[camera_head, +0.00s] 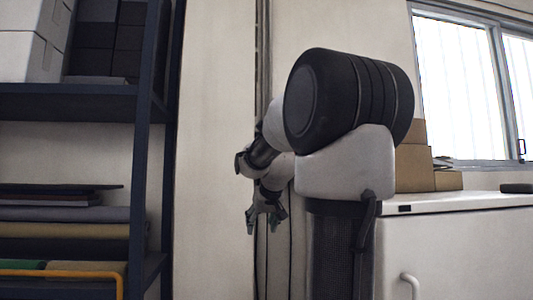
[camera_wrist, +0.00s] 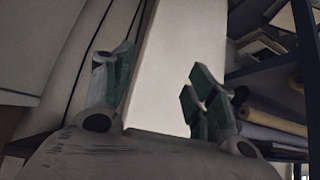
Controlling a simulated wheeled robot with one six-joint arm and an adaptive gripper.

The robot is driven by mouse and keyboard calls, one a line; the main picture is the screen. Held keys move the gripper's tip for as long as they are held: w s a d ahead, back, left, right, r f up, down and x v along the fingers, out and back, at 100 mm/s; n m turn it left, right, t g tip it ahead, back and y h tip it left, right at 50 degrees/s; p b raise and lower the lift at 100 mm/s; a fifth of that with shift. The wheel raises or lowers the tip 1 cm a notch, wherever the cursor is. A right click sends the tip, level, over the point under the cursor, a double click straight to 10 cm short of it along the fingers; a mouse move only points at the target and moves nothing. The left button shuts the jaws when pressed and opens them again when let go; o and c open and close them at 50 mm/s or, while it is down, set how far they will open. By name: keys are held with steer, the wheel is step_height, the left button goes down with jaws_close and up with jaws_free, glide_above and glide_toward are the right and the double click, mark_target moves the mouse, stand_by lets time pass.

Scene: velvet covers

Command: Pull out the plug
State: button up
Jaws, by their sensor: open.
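My gripper (camera_head: 266,227) hangs beside the pale wall, its fingers pointing down and spread apart. In the wrist view my gripper (camera_wrist: 158,72) is open, with nothing between its grey and green fingers. Thin dark cables (camera_head: 291,253) run down the wall close to the gripper. Cables (camera_wrist: 92,48) also show at the left in the wrist view, beyond the left finger. I cannot make out a plug or a socket in either view.
A dark shelf rack (camera_head: 143,160) with boxes and fabric rolls stands on the left. A white cabinet (camera_head: 460,245) with cardboard boxes (camera_head: 413,168) on top is on the right, below a window (camera_head: 460,85). Bare wall (camera_head: 212,170) lies between rack and gripper.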

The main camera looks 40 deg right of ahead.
steer(key=w+d+r+m+t+h, duration=0.1)
steer(key=w+d+r+t+h, duration=0.25)
steer(key=w+d+r, duration=0.7)
steer(key=w+d+r+t+h, duration=0.1)
steer(key=d+r+t, duration=0.1)
steer(key=r, duration=0.6)
steer(key=w+d+r+t+h, duration=0.1)
steer(key=d+r+t, duration=0.1)
steer(key=r, duration=0.6)
steer(key=shift+d+m+h, duration=0.35)
steer(key=shift+d+m, duration=0.05)
steer(key=shift+d, duration=0.45)
steer(key=shift+x, duration=4.45)
jaws_close()
steer(key=shift+s, duration=0.1)
